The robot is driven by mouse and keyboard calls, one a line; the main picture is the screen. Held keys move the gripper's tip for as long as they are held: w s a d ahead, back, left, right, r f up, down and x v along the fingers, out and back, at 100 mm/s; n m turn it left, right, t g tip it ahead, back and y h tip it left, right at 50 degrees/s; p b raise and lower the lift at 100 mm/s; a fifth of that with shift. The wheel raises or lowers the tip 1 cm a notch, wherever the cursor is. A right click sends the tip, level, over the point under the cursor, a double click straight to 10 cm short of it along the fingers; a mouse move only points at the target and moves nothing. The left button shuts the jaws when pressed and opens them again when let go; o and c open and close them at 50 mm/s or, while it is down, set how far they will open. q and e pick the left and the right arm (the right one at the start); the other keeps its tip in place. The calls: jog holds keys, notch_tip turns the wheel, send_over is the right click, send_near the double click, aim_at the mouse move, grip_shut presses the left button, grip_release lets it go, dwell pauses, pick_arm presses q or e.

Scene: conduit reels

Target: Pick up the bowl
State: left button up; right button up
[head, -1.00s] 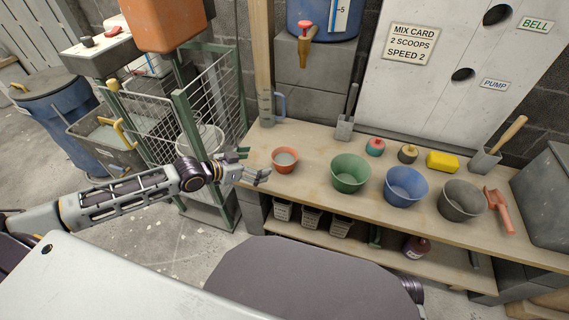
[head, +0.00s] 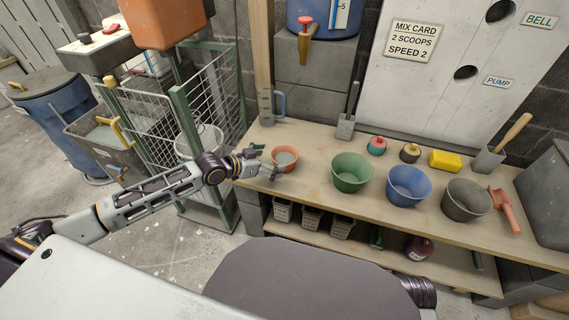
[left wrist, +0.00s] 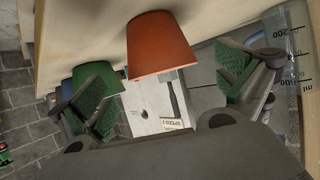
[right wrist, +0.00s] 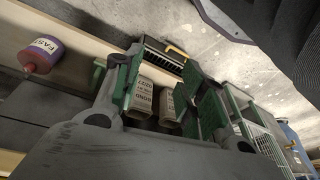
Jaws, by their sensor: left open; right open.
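A small orange-red bowl (head: 285,155) stands on the left end of the wooden bench in the head view. It also shows in the left wrist view (left wrist: 160,45), upside down in that picture. My left gripper (head: 271,160) is open at the bowl's left side, its fingers pointing at it. In the left wrist view the open fingers (left wrist: 170,80) lie to either side of the bowl, with gaps; I see no contact. My right gripper (right wrist: 160,95) is open and empty in the right wrist view, facing the lower shelf. It is not visible in the head view.
A green bowl (head: 351,173), a blue bowl (head: 407,187) and a grey bowl (head: 466,200) stand rightward along the bench (head: 315,190). A clear jug (head: 267,108) stands behind the orange-red bowl. A wire cage (head: 212,95) is left of the bench. Small bins (head: 312,220) sit on the lower shelf.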

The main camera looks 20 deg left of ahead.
aim_at(292, 157)
pick_arm(q)
jog(key=shift+w+d+f, duration=0.2)
jog(key=shift+w+d, duration=0.1)
jog(key=shift+w, duration=0.1)
pick_arm(e)
jog(key=shift+s+r, duration=0.25)
jog(key=shift+r, duration=0.05)
pick_arm(q)
jog(key=shift+w+d, duration=0.1)
pick_arm(e)
jog(key=shift+f, duration=0.1)
pick_arm(q)
jog(key=shift+w+d+f+b, duration=0.2)
jog(key=shift+w+f+b, duration=0.05)
jog(key=shift+f+b, duration=0.1)
jog(key=shift+b+x, duration=0.65)
jog(key=shift+x, duration=0.75)
jog(key=shift+w+d+f, duration=0.3)
jog(key=shift+w, duration=0.25)
pick_arm(e)
jog(key=r, duration=0.3)
jog(key=shift+a+t, duration=0.25)
jog(key=shift+t, duration=0.15)
jog(key=shift+s+f, duration=0.1)
